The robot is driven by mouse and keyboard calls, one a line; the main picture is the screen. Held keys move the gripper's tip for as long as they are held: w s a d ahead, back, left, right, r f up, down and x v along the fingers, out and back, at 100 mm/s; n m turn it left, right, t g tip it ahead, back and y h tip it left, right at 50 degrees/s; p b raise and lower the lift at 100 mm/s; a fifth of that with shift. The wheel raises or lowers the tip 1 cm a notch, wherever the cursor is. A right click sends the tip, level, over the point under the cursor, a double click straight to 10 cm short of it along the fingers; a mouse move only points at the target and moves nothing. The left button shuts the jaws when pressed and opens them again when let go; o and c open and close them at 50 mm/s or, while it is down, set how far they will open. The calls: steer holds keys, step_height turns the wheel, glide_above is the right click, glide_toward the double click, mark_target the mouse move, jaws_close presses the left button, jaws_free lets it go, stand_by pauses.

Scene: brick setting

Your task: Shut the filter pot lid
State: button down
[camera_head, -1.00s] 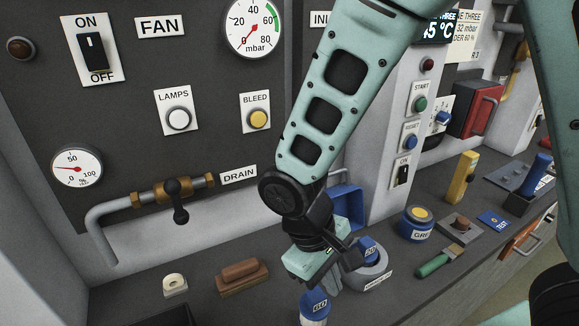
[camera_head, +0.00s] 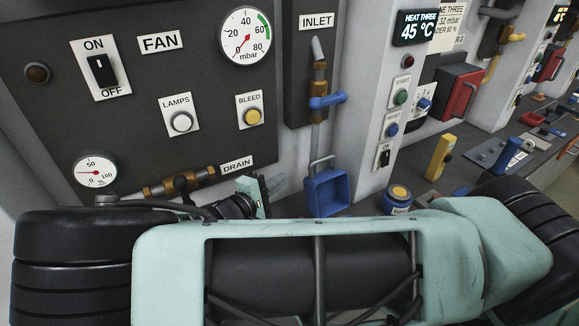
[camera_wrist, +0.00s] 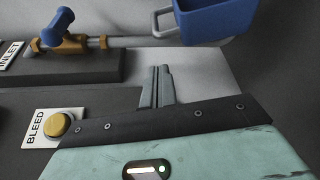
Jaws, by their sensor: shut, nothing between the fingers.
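A blue open-faced box (camera_head: 326,193) with a grey wire handle hangs or stands below the inlet pipe, at the middle of the head view. I take it to be the filter pot or its lid, but cannot tell which. Part of it also shows at the top right of the wrist view (camera_wrist: 215,22). My gripper (camera_head: 274,187) is left of the blue box, near the drain label, and touches nothing that I can see. In the wrist view its two fingers (camera_wrist: 157,85) are together and empty. My arm hides most of the bench below.
The inlet pipe with a blue valve handle (camera_head: 326,101) rises above the box. The drain valve (camera_head: 184,183) is to the left. A blue tin (camera_head: 398,198) and a yellow block (camera_head: 441,157) stand on the bench to the right. The bleed button (camera_wrist: 58,124) shows in the wrist view.

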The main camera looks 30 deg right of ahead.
steer(key=p+x, duration=0.4)
steer(key=x, duration=0.5)
steer(key=shift+d+p, duration=0.4)
